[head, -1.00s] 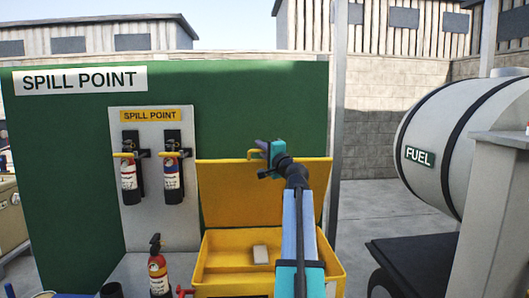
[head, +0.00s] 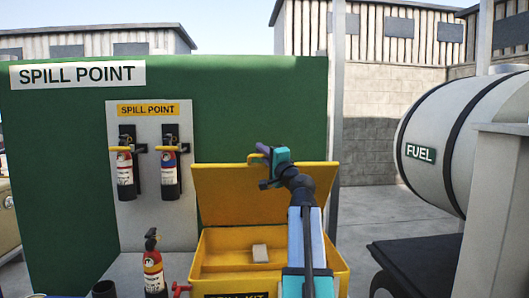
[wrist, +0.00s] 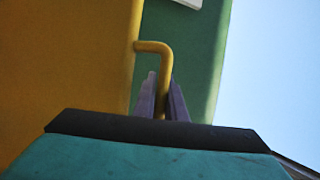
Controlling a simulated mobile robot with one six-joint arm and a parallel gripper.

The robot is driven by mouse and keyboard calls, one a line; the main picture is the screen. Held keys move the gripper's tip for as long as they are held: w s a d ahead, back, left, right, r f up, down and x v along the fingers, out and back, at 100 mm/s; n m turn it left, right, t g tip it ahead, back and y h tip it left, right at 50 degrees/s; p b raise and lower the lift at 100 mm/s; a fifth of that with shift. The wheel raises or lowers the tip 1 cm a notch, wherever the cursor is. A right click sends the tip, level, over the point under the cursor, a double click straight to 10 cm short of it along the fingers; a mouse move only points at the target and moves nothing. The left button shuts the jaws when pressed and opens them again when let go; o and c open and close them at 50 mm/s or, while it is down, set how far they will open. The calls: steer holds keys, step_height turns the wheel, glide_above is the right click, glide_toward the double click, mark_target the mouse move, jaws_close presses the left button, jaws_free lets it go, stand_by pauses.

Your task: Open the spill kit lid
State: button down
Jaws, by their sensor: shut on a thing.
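The yellow spill kit (head: 213,243) stands below the green panel, its body partly hidden by my arm. Its lid (head: 225,200) is raised and leans back, so the inside is in view. A small pale block lies inside the kit. The lid's yellow handle (head: 255,158) is at the top edge of the lid. My gripper (head: 264,152) is at that handle. In the wrist view, my gripper's two fingers (wrist: 162,97) are shut around the bent handle bar (wrist: 152,47), with the lid's yellow face (wrist: 65,70) to the left.
Two fire extinguishers (head: 124,175) hang on the board at the left. Another extinguisher (head: 153,270) stands in front, beside a dark cup (head: 105,289). A fuel tank (head: 450,135) stands at the right, and the green wall (head: 255,110) is behind the lid.

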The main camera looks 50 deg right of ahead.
steer(key=shift+s+a+f, duration=0.4)
steer(key=shift+s+a, duration=0.15)
steer(key=shift+s, duration=0.15)
steer(key=c, duration=2.3)
jaws_free()
steer(key=shift+r, duration=0.1)
steer(key=shift+o, duration=1.1)
steer(key=shift+s, duration=0.1)
steer(key=shift+s+a, duration=0.1)
steer(key=b+v, duration=0.1)
steer(key=v, duration=1.2)
steer(key=shift+s+f, duration=0.15)
steer(key=shift+f, duration=0.05)
